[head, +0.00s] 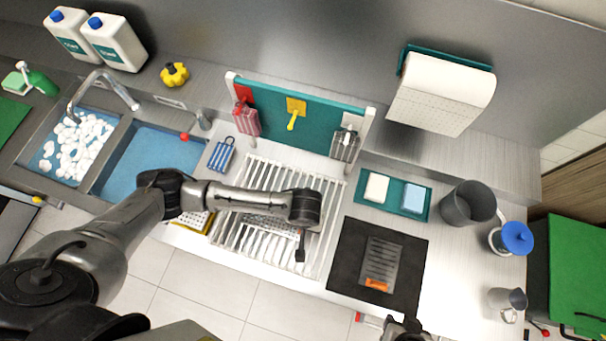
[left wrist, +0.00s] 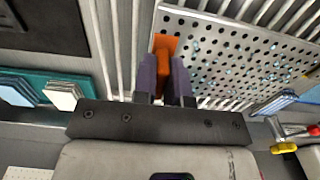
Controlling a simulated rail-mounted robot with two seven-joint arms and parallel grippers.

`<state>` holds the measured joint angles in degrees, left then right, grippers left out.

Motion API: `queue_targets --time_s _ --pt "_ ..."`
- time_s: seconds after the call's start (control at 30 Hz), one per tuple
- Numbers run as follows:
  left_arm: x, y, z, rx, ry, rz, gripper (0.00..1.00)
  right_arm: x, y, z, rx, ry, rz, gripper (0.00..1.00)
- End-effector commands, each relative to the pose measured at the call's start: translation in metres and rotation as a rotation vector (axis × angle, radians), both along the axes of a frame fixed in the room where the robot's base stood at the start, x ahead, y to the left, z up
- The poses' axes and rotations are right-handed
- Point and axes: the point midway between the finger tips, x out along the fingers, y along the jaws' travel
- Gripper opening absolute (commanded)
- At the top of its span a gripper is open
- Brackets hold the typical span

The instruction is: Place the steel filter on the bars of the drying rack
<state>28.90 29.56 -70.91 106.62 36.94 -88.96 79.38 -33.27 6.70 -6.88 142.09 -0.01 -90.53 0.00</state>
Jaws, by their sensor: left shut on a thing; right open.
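The steel filter (left wrist: 235,55) is a flat perforated steel plate with an orange tab (left wrist: 164,52). My left gripper (left wrist: 166,80) is shut on this tab, with a purple finger on each side. The plate lies over the white bars of the drying rack (head: 237,243); I cannot tell whether it touches them. In the head view, part of the filter (head: 270,224) shows below my left forearm, which hides the rest and the fingertips. My right gripper (head: 404,326) is open and empty at the bottom edge of the head view.
A slotted steel plate (head: 381,258) with an orange handle lies on a black mat (head: 341,270) right of the rack. A teal tray (head: 394,207) holds two blocks. A teal board (head: 269,119) stands behind the rack. A grey container (head: 466,205) and a blue-lidded jar (head: 513,238) stand farther right.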

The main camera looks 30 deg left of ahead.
Motion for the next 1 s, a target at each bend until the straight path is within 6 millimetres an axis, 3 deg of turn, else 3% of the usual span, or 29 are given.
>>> queue_targets --time_s 0.2,0.5,0.97,1.0 --pt "0.003 0.006 -0.007 0.000 0.000 -0.001 0.00 0.000 0.001 0.001 0.002 0.000 -0.001 0.43" --pt "0.003 0.006 -0.041 0.001 -0.001 -0.001 0.00 0.000 0.000 0.002 0.001 0.000 -0.001 0.43" --pt "0.002 0.006 -0.046 0.000 -0.001 -0.001 0.00 0.000 -0.002 0.002 -0.008 0.000 0.005 0.43" --pt "0.002 0.006 -0.047 -0.001 -0.001 -0.001 0.14 0.000 -0.002 0.002 -0.008 0.000 0.005 0.43"
